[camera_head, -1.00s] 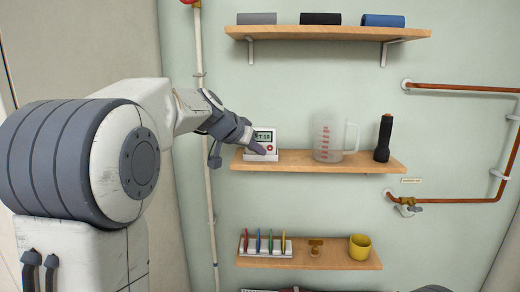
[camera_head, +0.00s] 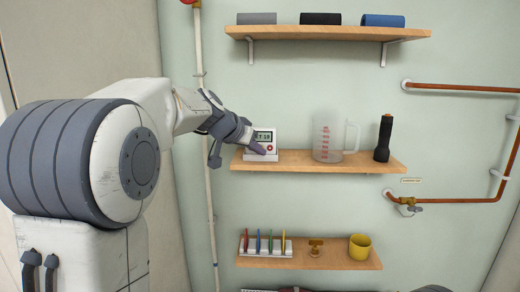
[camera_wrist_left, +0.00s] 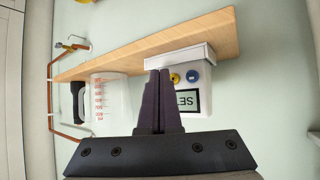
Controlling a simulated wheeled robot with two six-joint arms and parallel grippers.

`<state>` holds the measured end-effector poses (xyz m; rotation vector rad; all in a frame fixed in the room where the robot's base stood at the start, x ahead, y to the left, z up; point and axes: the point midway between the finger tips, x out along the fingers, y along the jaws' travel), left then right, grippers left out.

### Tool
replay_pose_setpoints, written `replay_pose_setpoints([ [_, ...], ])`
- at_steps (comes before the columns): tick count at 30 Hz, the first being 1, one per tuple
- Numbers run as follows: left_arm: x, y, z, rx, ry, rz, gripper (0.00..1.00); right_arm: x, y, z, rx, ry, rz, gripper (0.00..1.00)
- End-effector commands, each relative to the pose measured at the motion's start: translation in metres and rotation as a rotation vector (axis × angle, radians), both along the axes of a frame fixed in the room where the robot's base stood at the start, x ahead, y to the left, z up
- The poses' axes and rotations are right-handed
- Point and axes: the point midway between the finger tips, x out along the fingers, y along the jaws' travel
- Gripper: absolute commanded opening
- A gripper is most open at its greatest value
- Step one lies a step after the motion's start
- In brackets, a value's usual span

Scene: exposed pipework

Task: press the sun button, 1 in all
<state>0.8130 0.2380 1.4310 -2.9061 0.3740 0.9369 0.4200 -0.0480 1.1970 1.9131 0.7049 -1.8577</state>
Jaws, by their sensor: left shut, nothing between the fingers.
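A small white control unit (camera_head: 265,139) with a screen stands on the middle shelf. A red button (camera_head: 270,149) shows on its face in the head view. In the left wrist view the unit (camera_wrist_left: 203,110) shows a yellow button (camera_wrist_left: 175,78) and a blue button (camera_wrist_left: 192,76) beside a screen reading "SET". Their symbols are too small to read for certain. My left gripper (camera_head: 260,149) is shut and empty, its fingertips in front of the unit's face. In the wrist view the fingers (camera_wrist_left: 159,73) end just beside the yellow button and hide part of the face. I cannot tell whether they touch.
On the middle shelf (camera_head: 330,162), a clear measuring jug (camera_head: 328,140) and a black flashlight (camera_head: 384,138) stand to the right. A white vertical pipe (camera_head: 204,120) runs left of the shelves. Copper pipework (camera_head: 460,200) is at right.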

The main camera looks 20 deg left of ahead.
Motion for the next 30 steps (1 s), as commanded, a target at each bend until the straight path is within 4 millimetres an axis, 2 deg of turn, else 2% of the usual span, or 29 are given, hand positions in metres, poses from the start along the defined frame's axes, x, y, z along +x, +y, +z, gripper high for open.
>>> replay_pose_setpoints([
  [11, 0.008, 0.002, 0.0, 0.0, 0.0, 0.0, 0.0, 0.0, 0.0, -0.002, 0.0, 0.0, 0.0, 0.83],
  [30, 0.012, 0.003, 0.0, 0.0, 0.0, 0.0, 0.0, 0.0, 0.0, -0.002, 0.0, 0.0, 0.0, 0.83],
])
